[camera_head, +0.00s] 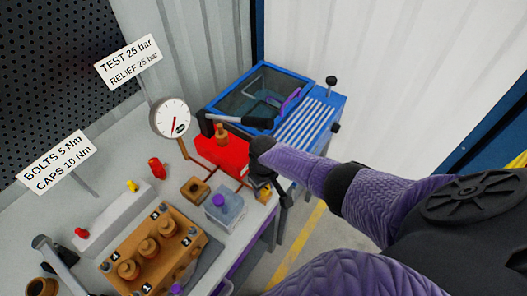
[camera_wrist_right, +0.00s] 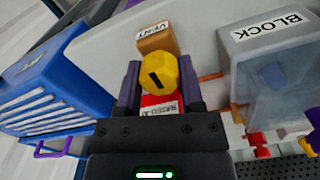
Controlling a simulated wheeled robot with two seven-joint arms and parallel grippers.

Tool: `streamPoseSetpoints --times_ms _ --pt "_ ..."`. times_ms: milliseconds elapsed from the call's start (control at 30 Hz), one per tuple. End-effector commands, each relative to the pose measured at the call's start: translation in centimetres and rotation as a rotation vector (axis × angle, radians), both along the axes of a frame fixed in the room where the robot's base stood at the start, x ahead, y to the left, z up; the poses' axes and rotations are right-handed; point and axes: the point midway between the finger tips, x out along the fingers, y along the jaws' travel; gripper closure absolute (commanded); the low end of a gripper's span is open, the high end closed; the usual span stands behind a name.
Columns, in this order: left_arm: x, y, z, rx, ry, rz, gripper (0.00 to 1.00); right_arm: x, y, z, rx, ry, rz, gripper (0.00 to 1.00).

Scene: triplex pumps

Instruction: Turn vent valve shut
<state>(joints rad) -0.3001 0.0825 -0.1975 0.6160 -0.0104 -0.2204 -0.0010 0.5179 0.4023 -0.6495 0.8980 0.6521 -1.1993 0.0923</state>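The vent valve's yellow knob (camera_wrist_right: 158,72) has a black slot mark and sits by a brass block labelled VENT (camera_wrist_right: 156,38) in the right wrist view. My right gripper (camera_wrist_right: 160,80) has one finger on each side of the knob, and both look pressed against it. In the head view my right gripper (camera_head: 272,188) is dark and sits at the right edge of the bench, hiding the knob. My left gripper is not in view.
The red hand pump (camera_head: 222,152), pressure gauge (camera_head: 171,118) and blue tray (camera_head: 262,92) are nearby. A brass pump (camera_head: 150,250) stands on the grey bench.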

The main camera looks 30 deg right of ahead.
Motion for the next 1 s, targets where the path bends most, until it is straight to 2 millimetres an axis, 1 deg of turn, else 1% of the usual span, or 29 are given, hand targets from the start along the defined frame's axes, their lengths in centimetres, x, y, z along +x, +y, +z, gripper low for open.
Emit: streamPoseSetpoints --times_ms 33,133,167,433,467,533,600,700,800,900,1000 --pt "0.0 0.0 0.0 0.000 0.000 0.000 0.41 0.1 0.0 0.1 0.000 -0.003 -0.001 0.41" --pt "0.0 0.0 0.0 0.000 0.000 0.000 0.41 0.1 0.0 0.1 0.000 -0.002 0.000 0.20" --pt "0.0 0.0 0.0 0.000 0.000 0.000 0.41 0.1 0.0 0.1 0.000 -0.002 0.000 0.16" --pt "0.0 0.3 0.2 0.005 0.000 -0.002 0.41 0.0 0.0 0.2 0.000 -0.001 0.001 0.16" --pt "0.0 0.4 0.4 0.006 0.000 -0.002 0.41 0.0 0.0 0.6 0.000 -0.002 0.001 0.16" --pt "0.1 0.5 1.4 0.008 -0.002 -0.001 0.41 0.1 0.0 2.0 0.000 -0.004 0.001 0.16" --pt "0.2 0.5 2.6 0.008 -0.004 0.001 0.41 0.1 0.0 4.1 0.000 -0.004 0.002 0.16" --pt "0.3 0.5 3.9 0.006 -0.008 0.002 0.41 0.1 0.0 6.7 0.000 -0.004 0.002 0.16" --pt "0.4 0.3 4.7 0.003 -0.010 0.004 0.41 0.1 0.0 8.6 0.001 -0.005 0.001 0.16" --pt "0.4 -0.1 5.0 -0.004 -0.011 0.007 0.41 0.1 0.0 9.7 0.000 -0.002 0.001 0.16" --pt "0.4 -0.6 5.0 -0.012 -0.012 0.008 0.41 0.1 0.0 10.0 0.000 -0.002 0.001 0.16"
